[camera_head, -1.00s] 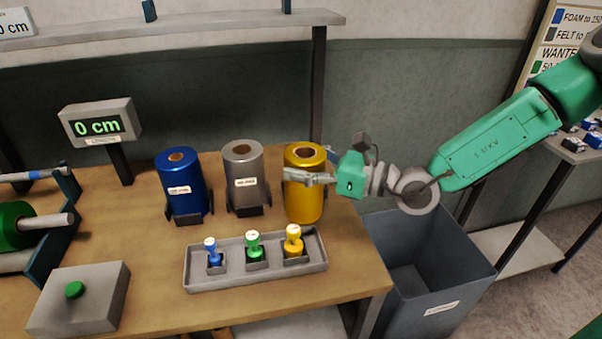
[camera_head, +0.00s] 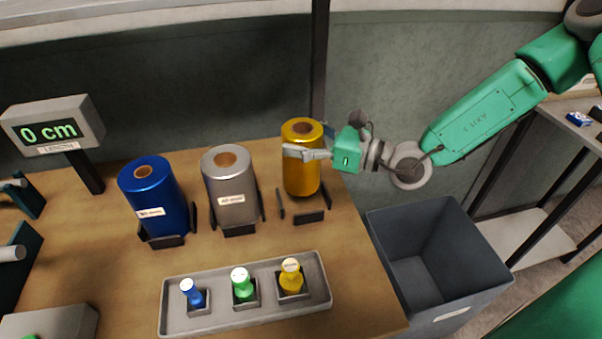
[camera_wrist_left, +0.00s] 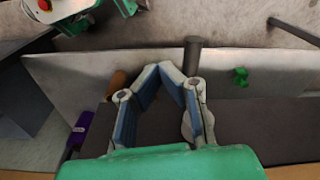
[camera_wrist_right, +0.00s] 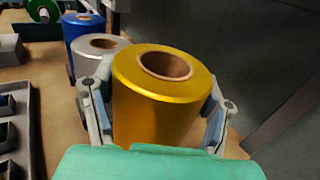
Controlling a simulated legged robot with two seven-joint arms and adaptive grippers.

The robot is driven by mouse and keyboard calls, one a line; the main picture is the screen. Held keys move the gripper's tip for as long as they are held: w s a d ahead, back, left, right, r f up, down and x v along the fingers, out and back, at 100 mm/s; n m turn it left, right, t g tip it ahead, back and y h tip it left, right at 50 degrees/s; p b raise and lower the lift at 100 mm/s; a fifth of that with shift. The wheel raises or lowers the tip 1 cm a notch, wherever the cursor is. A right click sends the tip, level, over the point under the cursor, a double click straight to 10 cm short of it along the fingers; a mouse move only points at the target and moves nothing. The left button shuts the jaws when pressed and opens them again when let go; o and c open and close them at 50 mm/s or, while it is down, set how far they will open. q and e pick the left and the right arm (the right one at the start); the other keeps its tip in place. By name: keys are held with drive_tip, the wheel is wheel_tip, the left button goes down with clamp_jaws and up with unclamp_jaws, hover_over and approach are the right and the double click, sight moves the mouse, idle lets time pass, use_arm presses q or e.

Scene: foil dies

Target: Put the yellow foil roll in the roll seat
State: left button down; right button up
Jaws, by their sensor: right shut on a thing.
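The yellow foil roll (camera_head: 302,178) is upright, raised above its dark holder (camera_head: 308,217) on the table. My right gripper (camera_head: 306,154) is shut on its upper part from the right. In the right wrist view the roll (camera_wrist_right: 162,108) stands between the two fingers, its cardboard core facing up. My left gripper (camera_wrist_left: 164,68) shows only in the left wrist view, its fingertips drawn together with nothing visible between them. I cannot make out for certain which part is the roll seat; a dark teal bracket (camera_head: 17,258) with a grey rod shows at the left edge.
A silver roll (camera_head: 231,182) and a blue roll (camera_head: 155,196) stand in holders left of the yellow one. A grey tray (camera_head: 218,317) with three stamps lies in front. A length display (camera_head: 53,124) reads 0 cm. A grey bin (camera_head: 437,255) stands right of the table.

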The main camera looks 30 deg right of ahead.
sight(300, 179)
drive_tip(key=f, duration=0.5)
drive_tip(key=shift+d+f, duration=0.25)
drive_tip(key=shift+a+f, duration=0.1)
drive_tip(key=shift+f, duration=0.3)
drive_tip(key=shift+a, duration=0.1)
drive_tip(key=shift+b, duration=0.3)
drive_tip(key=shift+f, duration=0.2)
drive_tip(key=o, duration=1.7)
